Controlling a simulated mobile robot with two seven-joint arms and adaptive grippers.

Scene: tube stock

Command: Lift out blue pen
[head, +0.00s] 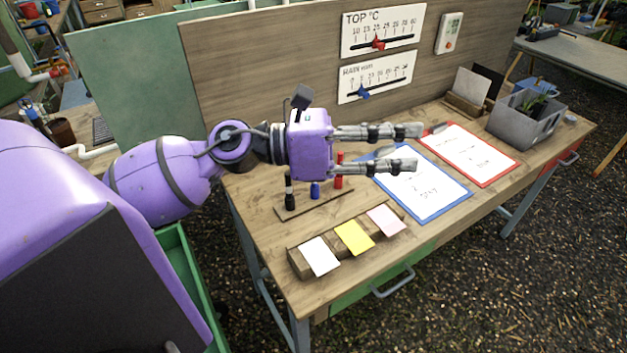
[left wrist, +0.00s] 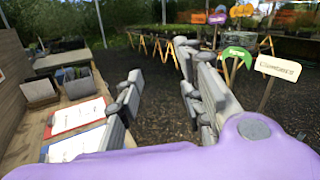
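The blue pen (head: 315,190) stands in a wooden pen block (head: 300,210), between a black pen (head: 289,192) and a red pen (head: 338,171). It looks short, and its upper part is close below my left gripper's body in the picture. My left gripper (head: 417,148) is open and empty, with its fingers pointing right above the blue-edged clipboard, past the pens. In the left wrist view its spread fingers (left wrist: 163,100) have nothing between them, and no pen shows. My right gripper is in neither view.
A wooden rack with white, yellow and pink cards (head: 354,238) lies at the front of the bench. A blue clipboard (head: 430,211) and a red clipboard (head: 469,153) lie to the right. A grey planter box (head: 520,125) stands farther right. An upright wooden board (head: 270,65) closes the back.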

